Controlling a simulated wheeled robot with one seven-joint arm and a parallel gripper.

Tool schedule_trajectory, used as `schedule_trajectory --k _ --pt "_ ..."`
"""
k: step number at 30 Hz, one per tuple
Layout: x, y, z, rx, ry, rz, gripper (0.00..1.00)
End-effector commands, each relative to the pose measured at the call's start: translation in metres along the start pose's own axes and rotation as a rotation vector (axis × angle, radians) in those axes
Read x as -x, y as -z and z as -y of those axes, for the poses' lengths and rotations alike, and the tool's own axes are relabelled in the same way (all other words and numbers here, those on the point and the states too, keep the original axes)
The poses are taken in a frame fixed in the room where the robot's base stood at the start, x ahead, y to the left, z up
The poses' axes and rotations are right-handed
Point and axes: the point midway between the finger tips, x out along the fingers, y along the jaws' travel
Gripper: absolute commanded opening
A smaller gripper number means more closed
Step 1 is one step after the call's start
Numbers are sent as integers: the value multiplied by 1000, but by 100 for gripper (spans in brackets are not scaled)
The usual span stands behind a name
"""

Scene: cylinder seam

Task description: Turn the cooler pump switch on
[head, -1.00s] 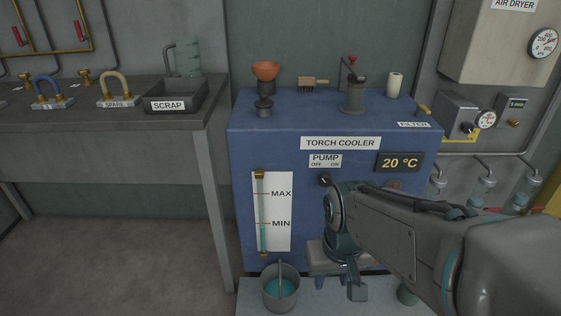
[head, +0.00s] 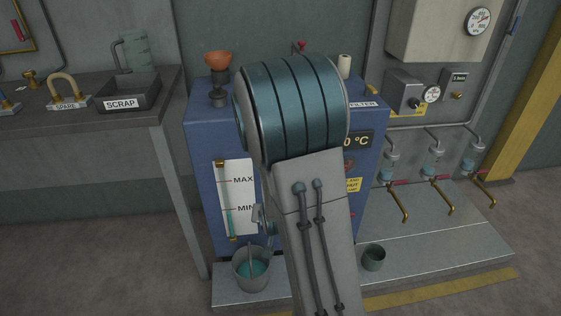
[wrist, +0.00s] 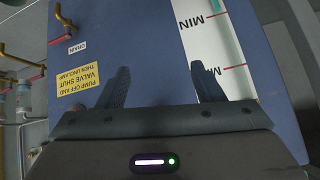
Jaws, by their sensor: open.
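The blue torch cooler (head: 205,165) stands in the middle of the head view. My arm covers the middle of its front, and the pump switch and its label are hidden behind it. In the wrist view, the cooler's blue front (wrist: 150,45) appears upside down. My gripper (wrist: 163,85) is open and empty there, its two dark fingers apart in front of the panel. The white level gauge (wrist: 215,50) lies by one finger and a yellow pump-and-valve warning label (wrist: 84,86) by the other. The switch does not show in the wrist view.
A bucket of teal liquid (head: 252,268) stands at the cooler's foot, with a small dark cup (head: 373,257) to the right. An orange funnel (head: 218,60) stands on top. Brass taps (head: 437,188) line the right wall. A workbench (head: 95,125) is at left.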

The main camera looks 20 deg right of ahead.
Motion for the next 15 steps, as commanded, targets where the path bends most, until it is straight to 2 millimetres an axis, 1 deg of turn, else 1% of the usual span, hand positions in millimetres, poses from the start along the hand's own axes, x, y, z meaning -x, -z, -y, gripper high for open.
schedule_trajectory --k 1,3,7,11,15 --pt "-8 3 -7 -10 -15 -46 61" --pt "-18 11 -16 -27 -27 -131 61" --pt "-28 24 -33 -33 -38 -288 61" --pt "-30 36 -46 -12 -29 -447 61" --pt "-22 45 -54 37 8 -605 61"
